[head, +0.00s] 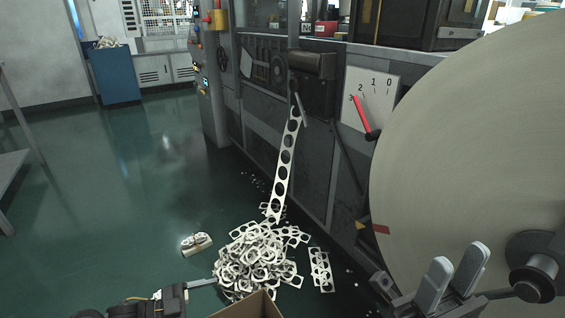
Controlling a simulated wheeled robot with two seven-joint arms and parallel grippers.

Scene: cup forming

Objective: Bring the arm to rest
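My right gripper (459,262) is at the bottom right, in front of the large pale roll (480,140). Its two grey fingers point up with a gap between them, and nothing shows in the gap. My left gripper (200,283) is low at the bottom left of centre, by the scrap pile. One finger shows, and the rest is hidden or cut off by the frame. A red lever (362,115) lies across a white dial plate (370,98) marked with numbers. Its upper end is near the left-hand marks. Neither gripper touches the lever.
A heap of punched white scrap strips (258,258) lies on the green floor, fed by a hanging strip (286,160) from the machine. A cardboard box edge (250,306) is at the bottom. A blue bin (115,75) stands at the back left. The left floor is mostly clear.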

